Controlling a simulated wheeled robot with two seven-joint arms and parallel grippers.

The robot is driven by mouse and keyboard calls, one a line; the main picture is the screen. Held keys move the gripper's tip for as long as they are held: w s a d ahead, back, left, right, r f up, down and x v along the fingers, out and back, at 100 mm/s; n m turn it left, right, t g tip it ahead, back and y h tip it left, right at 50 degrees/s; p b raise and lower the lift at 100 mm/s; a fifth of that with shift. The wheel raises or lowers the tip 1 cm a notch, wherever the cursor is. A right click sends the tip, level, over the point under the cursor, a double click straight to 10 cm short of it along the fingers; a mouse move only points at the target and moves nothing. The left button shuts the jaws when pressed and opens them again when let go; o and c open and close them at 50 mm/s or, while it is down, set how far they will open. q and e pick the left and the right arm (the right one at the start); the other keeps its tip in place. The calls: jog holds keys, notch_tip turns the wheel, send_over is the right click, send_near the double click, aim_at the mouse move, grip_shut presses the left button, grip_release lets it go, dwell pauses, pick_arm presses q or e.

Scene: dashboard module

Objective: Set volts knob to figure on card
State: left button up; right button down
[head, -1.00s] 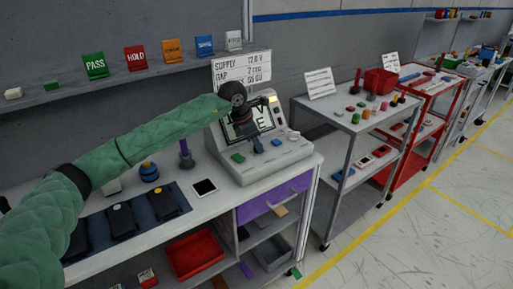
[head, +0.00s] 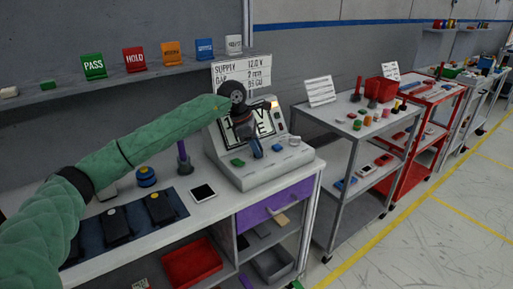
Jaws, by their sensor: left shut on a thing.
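The card (head: 231,73) stands behind the grey console. Its top line reads SUPPLY 12.0 V, with a 2 mm line and another line below. The console (head: 240,179) has a slanted front with a light screen (head: 231,131) showing large dark characters, partly covered by my wrist. My left gripper (head: 257,152) reaches in from the left and points down at the console front. It is shut at the volts knob, which is hidden by the fingers and too small to read. My right gripper is not in view.
A green piece (head: 237,162) and a pale button (head: 295,141) are on the console front, close to my gripper. A purple post (head: 183,158) and a dark tablet (head: 202,192) are on the bench to the left. A grey cart (head: 345,117) stands to the right.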

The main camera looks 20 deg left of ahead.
pick_arm(q)
jog(key=o, duration=1)
jog(key=shift+a+r, duration=0.1)
jog(key=shift+r, duration=0.05)
jog(key=shift+a+r, duration=0.15)
jog(key=shift+r, duration=0.15)
jog(key=shift+b+v, duration=0.65)
jog(key=shift+v, duration=2.75)
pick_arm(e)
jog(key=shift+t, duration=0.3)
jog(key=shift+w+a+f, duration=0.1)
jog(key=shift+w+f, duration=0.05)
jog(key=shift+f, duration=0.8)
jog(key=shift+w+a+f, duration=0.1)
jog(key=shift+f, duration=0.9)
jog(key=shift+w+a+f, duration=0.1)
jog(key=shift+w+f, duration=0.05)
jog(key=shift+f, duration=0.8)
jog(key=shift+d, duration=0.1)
